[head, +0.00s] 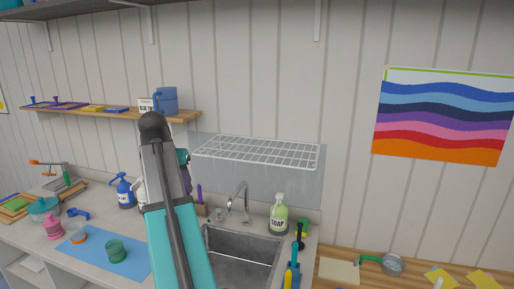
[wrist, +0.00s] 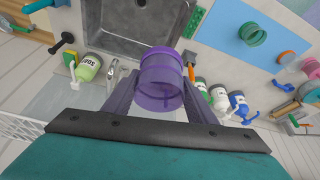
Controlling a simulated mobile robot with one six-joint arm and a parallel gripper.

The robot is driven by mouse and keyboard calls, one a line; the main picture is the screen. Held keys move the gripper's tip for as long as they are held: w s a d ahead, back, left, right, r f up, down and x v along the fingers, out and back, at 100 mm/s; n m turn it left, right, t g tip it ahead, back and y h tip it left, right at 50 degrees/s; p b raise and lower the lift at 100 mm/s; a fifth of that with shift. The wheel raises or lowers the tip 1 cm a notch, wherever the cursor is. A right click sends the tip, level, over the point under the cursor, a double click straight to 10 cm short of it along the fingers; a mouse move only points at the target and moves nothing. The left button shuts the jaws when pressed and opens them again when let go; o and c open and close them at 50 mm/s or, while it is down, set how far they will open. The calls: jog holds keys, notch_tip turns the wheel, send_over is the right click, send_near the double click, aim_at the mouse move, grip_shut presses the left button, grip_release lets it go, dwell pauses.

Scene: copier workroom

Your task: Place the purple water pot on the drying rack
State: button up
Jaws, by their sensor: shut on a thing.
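The purple water pot (wrist: 161,72) is in the wrist view, a see-through purple cylinder between the two purple fingers of my gripper (wrist: 162,92). My gripper is shut on it, and it hangs over the counter beside the sink. In the head view my arm hides the pot and most of my gripper. The drying rack (head: 255,151) is a white wire shelf on the wall above the sink, with nothing on it. Its wires also show at the left edge of the wrist view (wrist: 18,132). My arm is left of the rack in the head view.
The sink (head: 240,268) and its faucet (head: 240,200) are below the rack. A green soap bottle (head: 279,216) stands right of the faucet. A wooden shelf (head: 120,115) with a blue pitcher (head: 167,102) is left of the rack. Blue spray bottle (head: 123,190) stands on the counter.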

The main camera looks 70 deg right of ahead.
jog(key=s+d+r+m+g+p, duration=0.1)
jog(key=s+d+r+m, duration=0.1)
jog(key=s+d+r, duration=0.2)
jog(key=s+d+r+m+p, duration=0.1)
jog(key=s+d+r, duration=0.3)
jog(key=s, duration=0.5)
jog(key=s+d+r+m+g+p, duration=0.1)
jog(key=s+d+r+m, duration=0.2)
jog(key=s, duration=0.4)
notch_tip(320, 180, up, 2)
jog(key=shift+s+d+r+m+g+p, duration=0.2)
jog(key=shift+s+d+m+g+p, duration=0.15)
jog(key=shift+d, duration=0.4)
jog(key=shift+w, duration=0.1)
jog(key=w+d, duration=0.1)
jog(key=d, duration=0.4)
jog(key=w+d+f, duration=0.1)
jog(key=d, duration=0.4)
jog(key=w+d, duration=0.1)
jog(key=d, duration=0.4)
jog(key=shift+w+d+f, duration=0.25)
jog(key=shift+w+d, duration=0.05)
jog(key=shift+w, duration=0.1)
jog(key=shift+f, duration=1.75)
jog(key=shift+f, duration=0.15)
